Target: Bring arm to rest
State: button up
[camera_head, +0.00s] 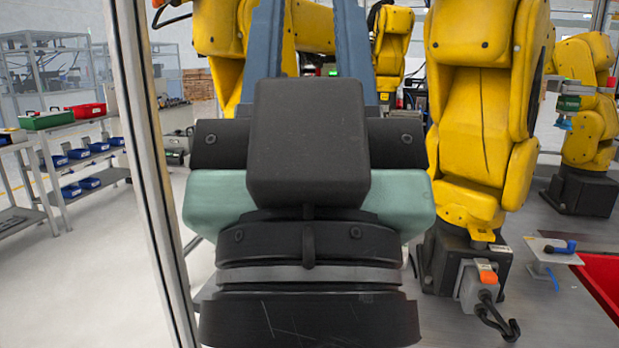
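My gripper (309,30) fills the middle of the head view, seen from behind. Its black and teal body is at the centre, with a black block on top and a black wrist with a grey ring below. Two long blue-grey fingers reach up and away from the body, and their tips run off the top edge. The fingers stand apart. Only background shows between them, and I see nothing held. The rest of my arm is out of view.
A large yellow arm (480,110) stands close on the right on a grey table (540,315). A red bin (604,277) and a small plate with a blue handle (561,247) lie there. A metal post (148,170) is close on the left. Shelves with bins (84,184) stand beyond open floor.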

notch_tip(320, 180, up, 14)
jog(key=p, duration=1.1)
jog(key=shift+f, duration=0.1)
